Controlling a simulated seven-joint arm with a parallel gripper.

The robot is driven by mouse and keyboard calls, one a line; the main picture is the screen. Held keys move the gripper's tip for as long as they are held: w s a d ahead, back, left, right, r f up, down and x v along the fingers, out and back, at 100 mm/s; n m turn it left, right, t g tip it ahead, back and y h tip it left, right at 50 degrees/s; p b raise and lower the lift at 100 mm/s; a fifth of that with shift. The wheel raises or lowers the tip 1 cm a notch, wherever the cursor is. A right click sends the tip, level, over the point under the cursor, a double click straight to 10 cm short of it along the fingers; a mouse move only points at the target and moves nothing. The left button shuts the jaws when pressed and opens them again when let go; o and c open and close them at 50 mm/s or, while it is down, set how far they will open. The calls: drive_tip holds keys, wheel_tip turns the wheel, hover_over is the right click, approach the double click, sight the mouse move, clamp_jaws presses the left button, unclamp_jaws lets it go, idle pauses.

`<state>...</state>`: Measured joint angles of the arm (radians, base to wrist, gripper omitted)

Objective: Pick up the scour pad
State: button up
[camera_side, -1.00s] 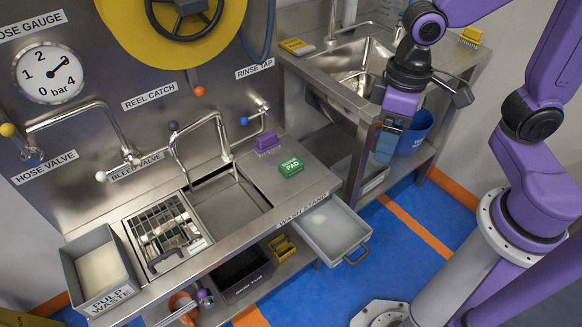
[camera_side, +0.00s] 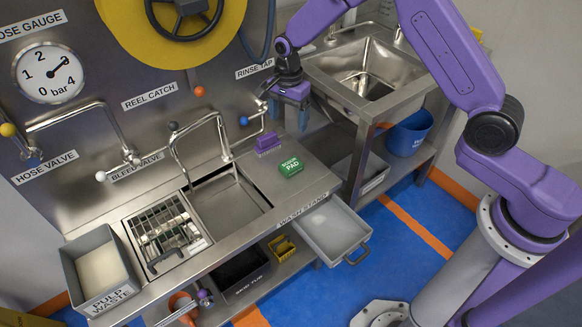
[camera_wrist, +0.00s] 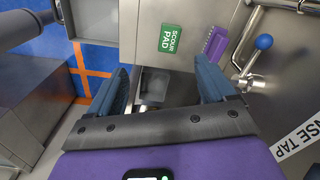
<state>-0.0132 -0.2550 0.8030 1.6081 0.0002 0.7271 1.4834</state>
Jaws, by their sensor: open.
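The scour pad is a small green block (camera_side: 291,167) with white lettering, lying flat on the right part of the steel wash stand top. It also shows in the wrist view (camera_wrist: 170,39), above and between my fingertips. My gripper (camera_side: 288,118) is in the air behind and above the pad, near the rinse tap. In the wrist view my gripper (camera_wrist: 164,76) has its two blue fingers spread with nothing between them. The pad is apart from the fingers.
A purple brush (camera_side: 268,143) lies behind the pad. The rinse tap with its blue knob (camera_side: 243,121) stands close to my gripper. A curved faucet (camera_side: 222,140) rises over the sink basin to the left. An open drawer (camera_side: 333,230) sticks out at the front.

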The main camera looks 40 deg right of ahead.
drive_tip(key=w+d+f+m, duration=0.3)
drive_tip(key=f+m, duration=0.1)
drive_tip(key=f, duration=0.1)
approach(291, 164)
wheel_tip(291, 164, down, 9)
drive_tip(key=shift+r, duration=0.1)
drive_tip(key=c, duration=1.2)
drive_tip(key=shift+r, duration=0.2)
drive_tip(key=shift+r, duration=0.65)
drive_tip(key=s+r, duration=0.3)
drive_tip(key=s, duration=0.1)
drive_tip(key=s+d+r, duration=0.1)
drive_tip(key=s+r, duration=0.3)
drive_tip(key=s, duration=0.1)
drive_tip(key=s+d+r, duration=0.1)
drive_tip(key=s+r, duration=0.3)
drive_tip(key=s, duration=0.1)
drive_tip(key=shift+r, duration=0.2)
